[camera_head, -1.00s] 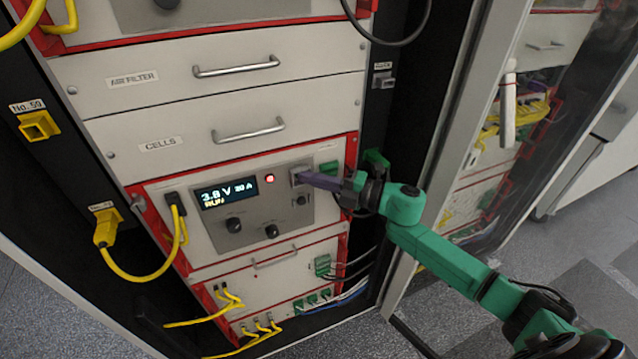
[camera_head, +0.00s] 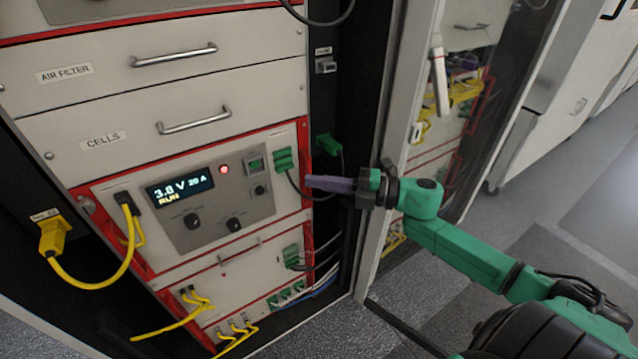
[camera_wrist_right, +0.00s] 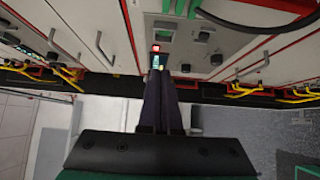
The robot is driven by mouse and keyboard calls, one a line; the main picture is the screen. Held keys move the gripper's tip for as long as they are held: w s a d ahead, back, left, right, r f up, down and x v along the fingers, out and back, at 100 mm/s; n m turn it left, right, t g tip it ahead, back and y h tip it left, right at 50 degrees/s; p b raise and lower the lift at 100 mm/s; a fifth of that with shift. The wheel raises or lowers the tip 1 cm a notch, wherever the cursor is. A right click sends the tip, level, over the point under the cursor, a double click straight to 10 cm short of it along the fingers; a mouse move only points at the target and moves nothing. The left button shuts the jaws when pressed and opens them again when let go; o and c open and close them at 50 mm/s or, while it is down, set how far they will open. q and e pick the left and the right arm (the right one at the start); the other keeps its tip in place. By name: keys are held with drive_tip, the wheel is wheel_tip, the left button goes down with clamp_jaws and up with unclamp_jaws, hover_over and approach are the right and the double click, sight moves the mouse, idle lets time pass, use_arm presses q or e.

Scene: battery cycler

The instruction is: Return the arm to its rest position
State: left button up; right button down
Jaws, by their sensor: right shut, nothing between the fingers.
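My right gripper (camera_head: 318,184) has purple fingers and is shut and empty. In the head view it stands to the right of the cycler's control panel (camera_head: 205,200), in front of the rack's right edge, apart from the panel as far as I can tell. In the right wrist view its two fingers (camera_wrist_right: 161,80) lie together, pointing toward the rack. My green right arm (camera_head: 450,245) reaches in from the lower right. The panel's display (camera_head: 180,188) reads 3.8 V, 20 A, RUN, and a red light (camera_head: 225,169) glows beside it. My left gripper is not in view.
The open cabinet door's frame (camera_head: 405,110) stands close behind my right wrist. A green plug (camera_head: 285,160) with a dark cable is at the panel's upper right. Yellow cables (camera_head: 100,275) hang at the left. Open floor (camera_head: 580,190) lies to the right.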

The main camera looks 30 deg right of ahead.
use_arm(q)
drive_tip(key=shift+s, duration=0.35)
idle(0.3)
